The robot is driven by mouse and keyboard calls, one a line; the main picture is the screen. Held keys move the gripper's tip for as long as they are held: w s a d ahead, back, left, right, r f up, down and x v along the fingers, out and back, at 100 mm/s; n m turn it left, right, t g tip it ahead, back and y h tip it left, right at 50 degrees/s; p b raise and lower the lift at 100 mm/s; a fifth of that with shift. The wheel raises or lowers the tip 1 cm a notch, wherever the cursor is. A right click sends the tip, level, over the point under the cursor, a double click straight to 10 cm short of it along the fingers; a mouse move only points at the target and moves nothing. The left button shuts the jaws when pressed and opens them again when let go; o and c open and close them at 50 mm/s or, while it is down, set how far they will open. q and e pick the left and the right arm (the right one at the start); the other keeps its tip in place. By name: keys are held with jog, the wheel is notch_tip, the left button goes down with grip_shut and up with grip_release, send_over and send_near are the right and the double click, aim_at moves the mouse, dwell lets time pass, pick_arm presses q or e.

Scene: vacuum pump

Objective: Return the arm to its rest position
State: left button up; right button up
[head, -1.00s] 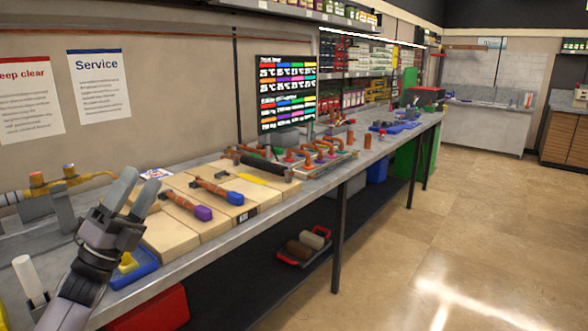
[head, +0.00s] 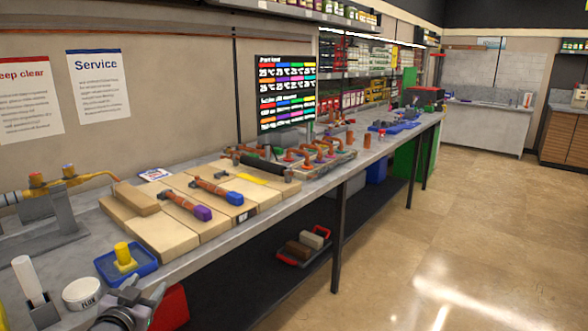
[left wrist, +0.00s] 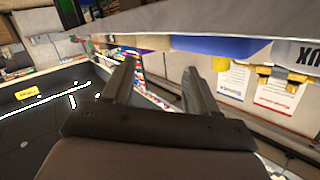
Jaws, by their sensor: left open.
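My left gripper (head: 143,296) is low at the bottom of the head view, in front of the workbench's front edge (head: 215,250). Its grey fingers are apart with nothing between them. In the left wrist view the two fingers (left wrist: 158,88) also stand apart and empty, close to the underside of the bench edge (left wrist: 200,22). My right gripper does not show in either view.
A blue tray (head: 106,269) with a yellow part (head: 124,256), a white flux tin (head: 83,293) and a white stick in a holder (head: 28,278) are on the bench near my gripper. A red box (head: 171,308) is below. The floor (head: 440,240) at right is clear.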

pick_arm(q)
jog(key=s+d+f+g+h, duration=0.1)
jog(key=s+d+f, duration=0.2)
jog(key=s+f, duration=0.35)
jog(key=s+d+f+g+h, duration=0.1)
jog(key=s+d+f+g, duration=0.1)
jog(key=s+d+f, duration=0.35)
jog(key=s+d+f+g, duration=0.1)
jog(key=s+d+f, duration=0.1)
jog(key=s, duration=0.8)
jog(key=s+d+f+g, duration=0.1)
jog(key=s+f, duration=0.3)
jog(key=s, duration=0.6)
jog(key=shift+d+f+n+g+h, duration=0.3)
jog(key=shift+d+f+n+h, duration=0.05)
jog(key=shift+d+n+h, duration=0.05)
jog(key=c, duration=0.3)
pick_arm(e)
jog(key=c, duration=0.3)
pick_arm(q)
jog(key=shift+s+a, duration=0.1)
jog(key=shift+a, duration=0.1)
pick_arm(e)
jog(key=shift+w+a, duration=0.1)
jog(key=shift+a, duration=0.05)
